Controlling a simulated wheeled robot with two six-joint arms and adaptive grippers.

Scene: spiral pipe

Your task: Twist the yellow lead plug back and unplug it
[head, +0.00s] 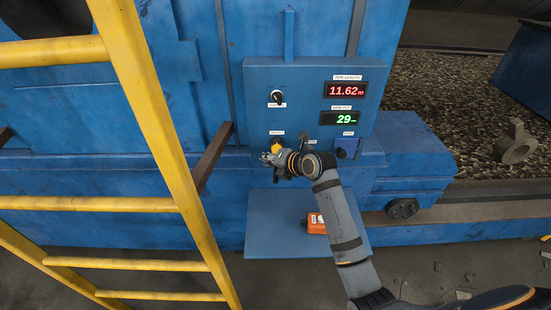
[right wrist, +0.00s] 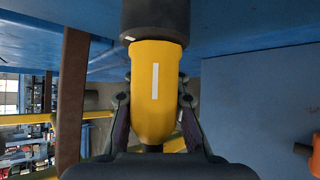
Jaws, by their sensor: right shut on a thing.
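The yellow lead plug (right wrist: 155,95) fills the middle of the right wrist view, with a white stripe along it. Its top end meets a dark round socket (right wrist: 155,18). My right gripper (right wrist: 153,115) has one finger on each side of the plug and is shut on it. In the head view a small part of the yellow plug (head: 275,145) shows at the lower left of the blue control panel (head: 305,75), and my right gripper (head: 275,159) is at it, covering the rest. My left gripper is not in view.
A yellow ladder (head: 150,100) stands at the left. A brown bar (head: 212,155) juts out left of the plug. A blue shelf (head: 270,225) below the panel holds an orange box (head: 316,223). The panel carries a black knob (head: 277,97) and two lit displays (head: 345,90).

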